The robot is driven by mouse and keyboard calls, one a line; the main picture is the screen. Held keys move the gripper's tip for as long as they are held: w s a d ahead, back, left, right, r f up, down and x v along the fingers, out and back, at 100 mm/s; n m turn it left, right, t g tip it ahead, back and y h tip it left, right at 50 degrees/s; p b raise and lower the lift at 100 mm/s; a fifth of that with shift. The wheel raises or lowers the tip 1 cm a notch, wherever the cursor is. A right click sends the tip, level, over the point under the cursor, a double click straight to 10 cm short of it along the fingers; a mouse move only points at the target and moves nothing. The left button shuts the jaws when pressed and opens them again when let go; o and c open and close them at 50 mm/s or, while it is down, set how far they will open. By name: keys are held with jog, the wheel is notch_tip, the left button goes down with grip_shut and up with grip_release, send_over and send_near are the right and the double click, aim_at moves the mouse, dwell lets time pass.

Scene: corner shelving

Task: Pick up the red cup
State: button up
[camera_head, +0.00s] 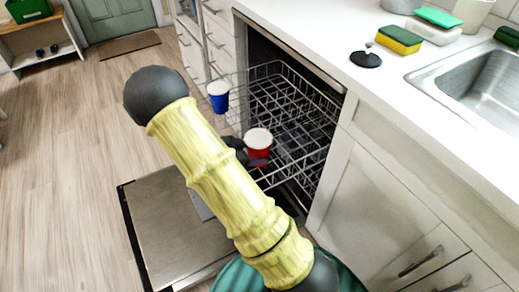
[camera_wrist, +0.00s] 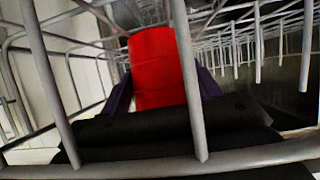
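The red cup (camera_head: 258,141) has a red body and a white top, and stands upright at the near side of the dishwasher rack (camera_head: 303,110). In the wrist view the red cup (camera_wrist: 160,62) fills the upper middle, behind rack wires. My gripper (camera_head: 247,154) is at the cup, partly hidden by my arm. In the wrist view its dark fingers (camera_wrist: 163,88) lie on either side of the cup, close to its sides. Whether they press on it cannot be told. The cup's lower end is hidden by the gripper body.
A blue cup (camera_head: 218,97) is at the rack's left edge. The open dishwasher door (camera_head: 170,225) lies below. The counter (camera_head: 330,35) above holds a sponge (camera_head: 400,40), a black stopper-like object (camera_head: 366,58) and a sink (camera_head: 480,85). Rack wires stand close around the gripper.

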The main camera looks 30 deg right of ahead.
jog(key=c, duration=0.3)
jog(key=shift+r, duration=0.25)
notch_tip(320, 180, up, 10)
jog(key=p, duration=0.4)
jog(key=shift+f+p, duration=0.25)
jog(key=shift+p, duration=0.05)
dwell(0.4)
jog(key=shift+w, duration=0.1)
dwell(0.5)
